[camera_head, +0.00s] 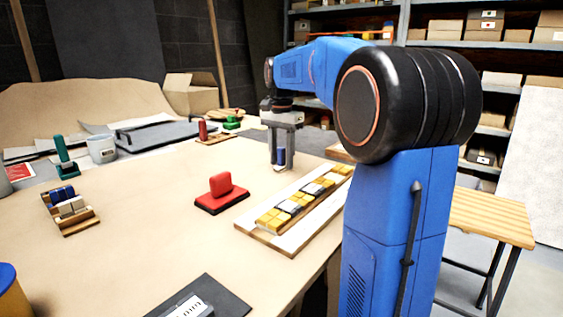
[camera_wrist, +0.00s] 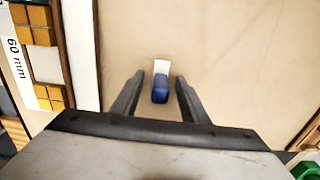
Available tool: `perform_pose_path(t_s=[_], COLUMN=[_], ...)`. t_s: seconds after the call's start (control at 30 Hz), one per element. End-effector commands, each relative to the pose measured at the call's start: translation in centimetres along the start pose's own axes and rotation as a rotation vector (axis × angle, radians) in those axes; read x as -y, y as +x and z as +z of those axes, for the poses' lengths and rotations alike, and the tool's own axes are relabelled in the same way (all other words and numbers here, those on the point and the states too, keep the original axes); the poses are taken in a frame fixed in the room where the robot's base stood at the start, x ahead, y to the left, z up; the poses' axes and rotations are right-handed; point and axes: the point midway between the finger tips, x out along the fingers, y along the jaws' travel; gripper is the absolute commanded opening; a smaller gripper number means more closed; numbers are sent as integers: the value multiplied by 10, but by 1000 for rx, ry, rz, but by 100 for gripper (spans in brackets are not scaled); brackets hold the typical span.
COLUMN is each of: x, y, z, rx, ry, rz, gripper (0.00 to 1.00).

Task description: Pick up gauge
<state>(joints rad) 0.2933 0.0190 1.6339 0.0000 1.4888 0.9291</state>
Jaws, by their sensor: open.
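A small piece with a blue body and a pale end (camera_wrist: 159,92) lies between the two fingers in the wrist view; it is likely the gauge. It also shows as a blue piece under my gripper in the head view (camera_head: 281,156). My gripper (camera_head: 280,150) is open and points down at the table. In the wrist view my gripper (camera_wrist: 159,82) has one dark finger on each side of the piece, with a visible gap on both sides. The wrist housing fills the lower part of that view.
Bare tabletop (camera_head: 150,200) lies between.

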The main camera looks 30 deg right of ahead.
Motion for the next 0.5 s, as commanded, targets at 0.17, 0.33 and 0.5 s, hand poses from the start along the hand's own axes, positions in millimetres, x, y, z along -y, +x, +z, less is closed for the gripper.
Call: perform_pose_path(t_s=[0.17, 0.33, 0.5], x=[0, 0, 0], y=[0, 0, 0], z=[0, 0, 0], rx=[0, 0, 0], ry=[0, 0, 0], rz=[0, 0, 0], gripper=[41, 7, 0])
